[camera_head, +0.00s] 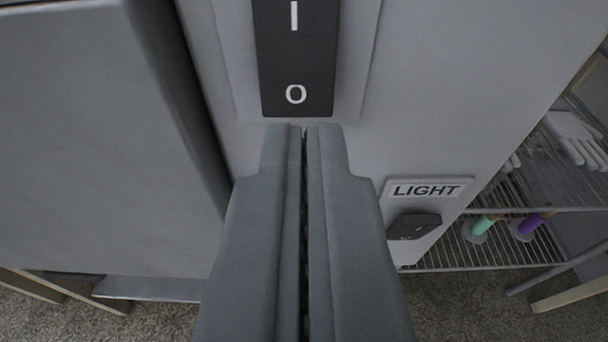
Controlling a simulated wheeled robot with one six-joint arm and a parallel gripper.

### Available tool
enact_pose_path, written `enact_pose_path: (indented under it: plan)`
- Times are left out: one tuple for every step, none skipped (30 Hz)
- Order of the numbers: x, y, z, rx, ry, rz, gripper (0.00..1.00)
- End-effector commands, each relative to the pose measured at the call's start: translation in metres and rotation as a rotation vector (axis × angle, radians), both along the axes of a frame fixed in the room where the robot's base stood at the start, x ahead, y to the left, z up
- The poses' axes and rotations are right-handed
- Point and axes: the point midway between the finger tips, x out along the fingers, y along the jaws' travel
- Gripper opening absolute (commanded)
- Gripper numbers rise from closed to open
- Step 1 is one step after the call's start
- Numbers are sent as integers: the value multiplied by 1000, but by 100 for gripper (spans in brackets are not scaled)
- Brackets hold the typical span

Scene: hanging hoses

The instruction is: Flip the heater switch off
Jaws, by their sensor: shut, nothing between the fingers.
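A large black rocker switch (296,55) marked "I" above and "O" below sits on a grey panel at the top middle; its upper part is cut off by the picture edge. No label naming it shows. My gripper (305,128) is shut and empty, with its fingertips just below the "O" end of the rocker in the picture. I cannot tell whether they touch the panel.
A smaller black switch (414,226) sits under a "LIGHT" label (427,190) at the lower right of the panel. A wire rack (495,258) with a green-ended item (482,225) and a purple-ended item (531,224) stands at right. A grey box-like body (90,150) fills the left.

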Motion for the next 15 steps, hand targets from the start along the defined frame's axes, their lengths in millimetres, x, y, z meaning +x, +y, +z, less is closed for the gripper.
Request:
enact_pose_path:
  plan:
    - [8, 0, -2, 0, 1, 0, 0]
    - [11, 0, -3, 0, 1, 0, 0]
    - [16, 0, -4, 0, 1, 0, 0]
    - [20, 0, -5, 0, 0, 0, 0]
    - [23, 0, -5, 0, 0, 0, 0]
    - [26, 0, -6, 0, 0, 0, 0]
    - [29, 0, -7, 0, 1, 0, 0]
    - [31, 0, -7, 0, 1, 0, 0]
    - [33, 0, -7, 0, 0, 0, 0]
    - [35, 0, -7, 0, 0, 0, 0]
    - [36, 0, -8, 0, 0, 0, 0]
    - [37, 0, -8, 0, 0, 0, 0]
    - [37, 0, -8, 0, -1, 0, 0]
    - [38, 0, -8, 0, -1, 0, 0]
    - [38, 0, -8, 0, -1, 0, 0]
